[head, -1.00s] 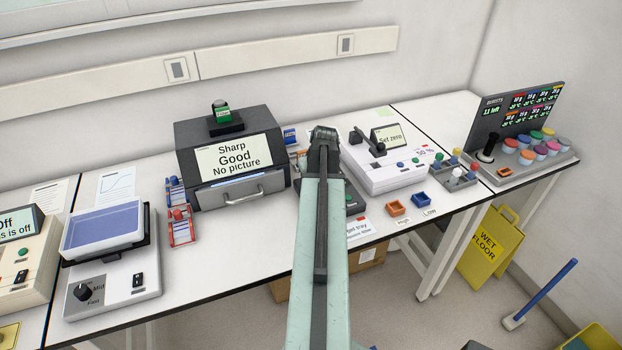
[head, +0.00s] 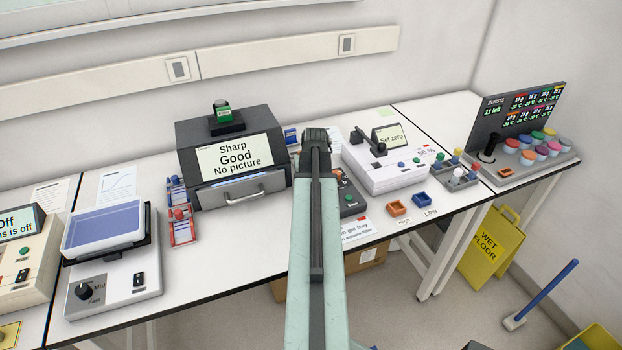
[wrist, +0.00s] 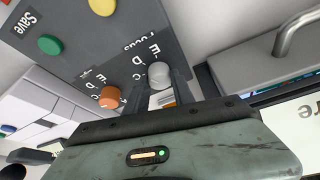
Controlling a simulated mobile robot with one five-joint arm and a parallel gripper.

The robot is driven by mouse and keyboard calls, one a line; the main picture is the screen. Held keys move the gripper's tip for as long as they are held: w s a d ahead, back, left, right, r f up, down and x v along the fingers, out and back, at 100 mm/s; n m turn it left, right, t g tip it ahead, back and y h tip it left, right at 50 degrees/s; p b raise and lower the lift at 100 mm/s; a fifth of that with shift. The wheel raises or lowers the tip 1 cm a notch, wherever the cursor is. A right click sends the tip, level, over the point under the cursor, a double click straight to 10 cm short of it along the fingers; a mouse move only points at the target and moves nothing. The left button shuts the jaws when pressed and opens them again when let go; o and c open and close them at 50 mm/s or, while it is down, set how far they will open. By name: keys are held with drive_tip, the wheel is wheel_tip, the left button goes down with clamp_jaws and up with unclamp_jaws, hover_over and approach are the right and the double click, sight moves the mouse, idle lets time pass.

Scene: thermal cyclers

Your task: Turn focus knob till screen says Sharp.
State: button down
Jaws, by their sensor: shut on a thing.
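The screen (head: 234,156) on the dark grey box reads "Sharp / Good / No picture" in the head view. The grey focus knob (wrist: 159,74) is on a dark control panel (wrist: 112,45) in the wrist view, beside the "Focus" label. My gripper (wrist: 162,88) is shut on this knob, with a finger on each side of it. In the head view my arm and gripper (head: 315,140) hide the knob and most of the panel, which stands right of the screen box.
An orange knob (wrist: 109,97) and a green button (wrist: 50,44) are close by on the same panel. The drawer handle (head: 233,195) of the screen box juts out left of my arm. A white machine (head: 385,167) stands to the right.

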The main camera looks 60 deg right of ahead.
drive_tip(key=c, duration=1.1)
unclamp_jaws()
drive_tip(key=shift+o, duration=0.2)
drive_tip(key=p+v, duration=0.7)
drive_tip(key=shift+r, duration=0.35)
drive_tip(key=shift+a, duration=0.1)
